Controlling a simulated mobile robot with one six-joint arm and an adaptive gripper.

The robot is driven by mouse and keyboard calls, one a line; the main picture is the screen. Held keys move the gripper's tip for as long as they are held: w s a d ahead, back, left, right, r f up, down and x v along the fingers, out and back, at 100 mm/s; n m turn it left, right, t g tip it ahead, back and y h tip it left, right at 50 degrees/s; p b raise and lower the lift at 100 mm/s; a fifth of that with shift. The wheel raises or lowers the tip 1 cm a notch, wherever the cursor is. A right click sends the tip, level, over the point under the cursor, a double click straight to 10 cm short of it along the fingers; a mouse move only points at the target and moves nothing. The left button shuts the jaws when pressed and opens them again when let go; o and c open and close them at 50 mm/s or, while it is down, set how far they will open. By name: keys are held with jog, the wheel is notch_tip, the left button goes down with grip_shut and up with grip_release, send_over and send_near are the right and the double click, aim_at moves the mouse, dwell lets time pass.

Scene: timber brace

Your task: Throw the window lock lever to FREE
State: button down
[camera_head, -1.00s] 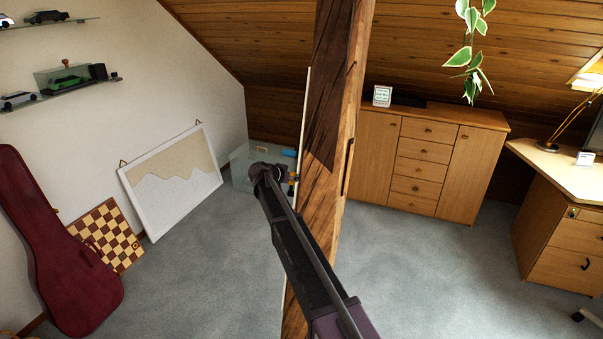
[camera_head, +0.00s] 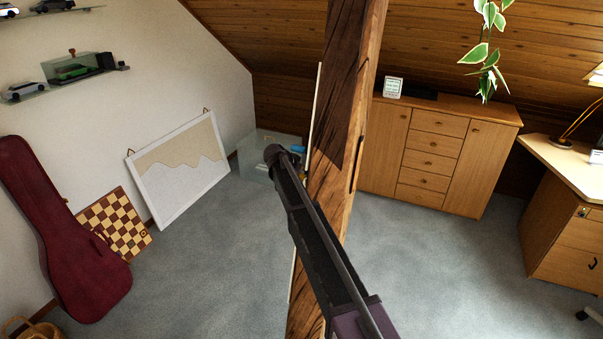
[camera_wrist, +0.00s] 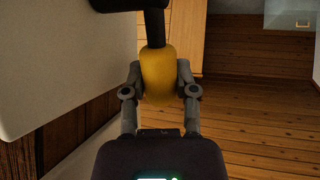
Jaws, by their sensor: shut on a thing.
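In the wrist view, my gripper (camera_wrist: 159,76) is shut on a rounded yellow handle (camera_wrist: 158,62), with a finger on each side. A black stem (camera_wrist: 155,27) runs from the handle up to a dark block (camera_wrist: 130,5) at the top edge. I cannot tell from these frames whether this is the window lock lever. No FREE marking is legible. In the head view, my arm reaches up along the timber post, and the gripper and handle cannot be made out.
The timber post (camera_head: 345,130) stands close beside my arm. A glass case (camera_head: 262,160), a framed board (camera_head: 180,175), a chessboard (camera_head: 115,222) and a red instrument case (camera_head: 65,240) are at left. A wooden cabinet (camera_head: 435,155) and desk (camera_head: 570,190) are at right. Carpet lies open between.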

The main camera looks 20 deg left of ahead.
jog(key=shift+s+d, duration=0.15)
jog(key=shift+d, duration=0.1)
